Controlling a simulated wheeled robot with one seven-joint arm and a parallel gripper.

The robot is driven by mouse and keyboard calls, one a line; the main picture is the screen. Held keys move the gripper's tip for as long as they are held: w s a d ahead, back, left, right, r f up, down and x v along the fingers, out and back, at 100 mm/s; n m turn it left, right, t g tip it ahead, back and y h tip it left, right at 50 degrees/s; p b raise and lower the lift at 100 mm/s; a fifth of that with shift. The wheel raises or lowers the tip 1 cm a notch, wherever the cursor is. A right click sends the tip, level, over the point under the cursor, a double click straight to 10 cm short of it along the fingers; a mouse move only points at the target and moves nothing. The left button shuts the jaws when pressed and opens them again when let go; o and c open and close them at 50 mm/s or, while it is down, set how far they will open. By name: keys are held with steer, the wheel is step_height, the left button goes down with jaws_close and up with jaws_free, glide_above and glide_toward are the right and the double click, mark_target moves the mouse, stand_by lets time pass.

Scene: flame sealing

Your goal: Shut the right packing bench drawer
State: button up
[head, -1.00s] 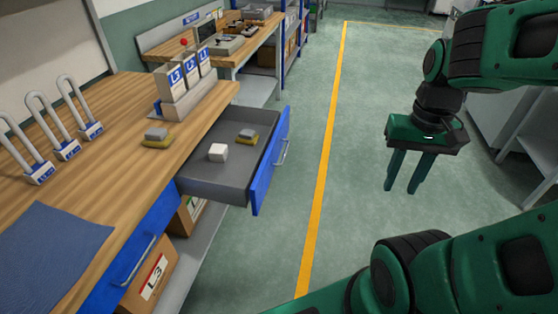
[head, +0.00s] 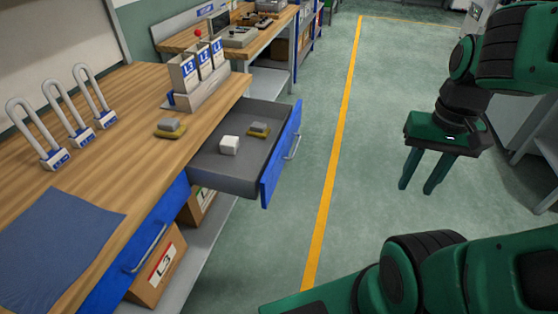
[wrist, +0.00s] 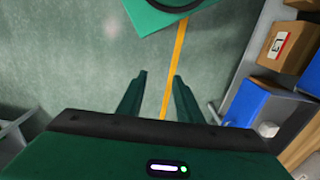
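The right packing bench drawer (head: 236,177) is pulled well out from the wooden bench (head: 120,130), with its blue front (head: 281,155) and grey handle (head: 293,147) facing the aisle. A white block (head: 229,145) and a grey-and-yellow item (head: 259,130) lie inside it. My gripper (head: 423,188) hangs over the floor to the right of the drawer, apart from it, fingers pointing down. Its fingers are apart with nothing between them. In the wrist view the gripper (wrist: 158,85) is over the floor, and a blue drawer front (wrist: 246,103) shows at the right.
A second blue drawer front (head: 140,247) is nearly flush with the bench. Cardboard boxes (head: 158,267) stand on the shelf below. Label holders (head: 198,72), another grey-and-yellow item (head: 170,129) and a blue mat (head: 55,245) lie on the bench. The floor by the yellow line (head: 335,150) is clear.

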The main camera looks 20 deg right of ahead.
steer(key=w+m, duration=0.1)
steer(key=w+f, duration=0.1)
steer(key=w, duration=0.1)
steer(key=shift+w+a+m, duration=0.15)
steer(key=shift+w+m, duration=0.05)
steer(key=shift+m, duration=0.2)
jaws_close()
steer(key=w+a+f+m+t+y, duration=0.1)
steer(key=w+a+f+m+y, duration=0.1)
steer(key=w+a+f+m, duration=0.55)
steer(key=w+a+f+m+t+y, duration=0.1)
steer(key=w+a+f+m, duration=0.2)
steer(key=w+a+m, duration=0.8)
steer(key=w+a+f+n, duration=0.1)
steer(key=w+f+n, duration=0.1)
steer(key=w+f, duration=0.5)
steer(key=shift+a+f+y, duration=0.15)
steer(key=shift+f+y, duration=0.15)
steer(key=shift+f, duration=0.8)
